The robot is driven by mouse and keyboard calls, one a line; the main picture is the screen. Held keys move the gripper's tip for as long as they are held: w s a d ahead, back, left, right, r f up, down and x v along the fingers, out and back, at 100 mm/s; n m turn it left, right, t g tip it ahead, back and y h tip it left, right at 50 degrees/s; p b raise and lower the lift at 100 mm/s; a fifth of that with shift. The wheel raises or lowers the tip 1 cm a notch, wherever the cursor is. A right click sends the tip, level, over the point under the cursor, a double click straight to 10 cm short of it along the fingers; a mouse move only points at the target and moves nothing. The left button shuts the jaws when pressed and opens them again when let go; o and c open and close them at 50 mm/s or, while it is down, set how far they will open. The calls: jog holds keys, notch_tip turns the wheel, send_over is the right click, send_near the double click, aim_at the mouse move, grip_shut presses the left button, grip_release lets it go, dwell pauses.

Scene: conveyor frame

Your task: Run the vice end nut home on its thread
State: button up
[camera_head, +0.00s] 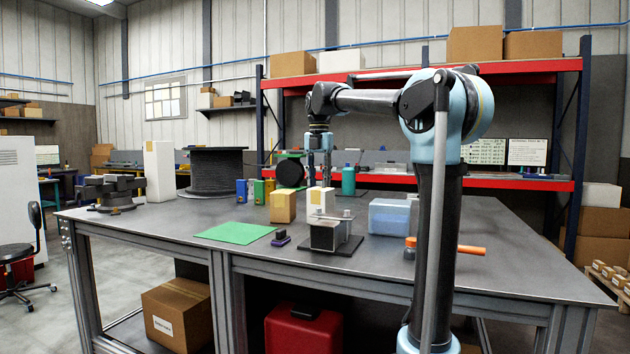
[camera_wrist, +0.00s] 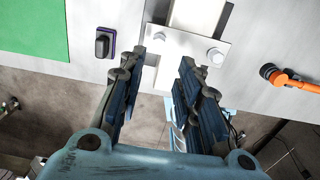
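The vice (camera_head: 325,235) is a small grey metal block on a dark base plate on the workbench. Its pale metal body (camera_wrist: 178,60) shows at the top middle of the wrist view. Two round or hex metal heads sit on it, one at the left (camera_wrist: 159,37) and one at the right (camera_wrist: 216,57); I cannot tell which is the end nut, and no thread is clear. My gripper (camera_head: 319,172) points down above the bench, well above the vice. In the wrist view my gripper (camera_wrist: 163,64) has its fingers wide apart with nothing between them.
A green mat (camera_head: 235,232) and a small dark-purple item (camera_head: 281,239) lie left of the vice. An orange-handled tool (camera_head: 460,249) and a clear blue bin (camera_head: 390,216) are right. Boxes (camera_head: 283,206) and a black spool (camera_head: 217,172) stand behind. The front bench edge is close.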

jog(key=shift+w+d+f, duration=0.2)
jog(key=shift+w+f, duration=0.2)
jog(key=shift+w, duration=0.15)
jog(key=f, duration=0.8)
jog(key=shift+s+a+f, duration=0.1)
jog(key=shift+a+f, duration=0.05)
jog(key=shift+a, duration=0.1)
jog(key=shift+c, duration=0.3)
grip_shut()
jog(key=m, duration=1.2)
jog(key=shift+m, duration=0.3)
jog(key=m, duration=1.5)
jog(key=shift+r, duration=0.2)
jog(key=m, duration=0.6)
jog(key=shift+m, duration=0.4)
jog(key=m, duration=1.6)
jog(key=shift+m, duration=0.4)
jog(key=shift+o, duration=1.1)
grip_release()
jog(key=shift+f, duration=0.1)
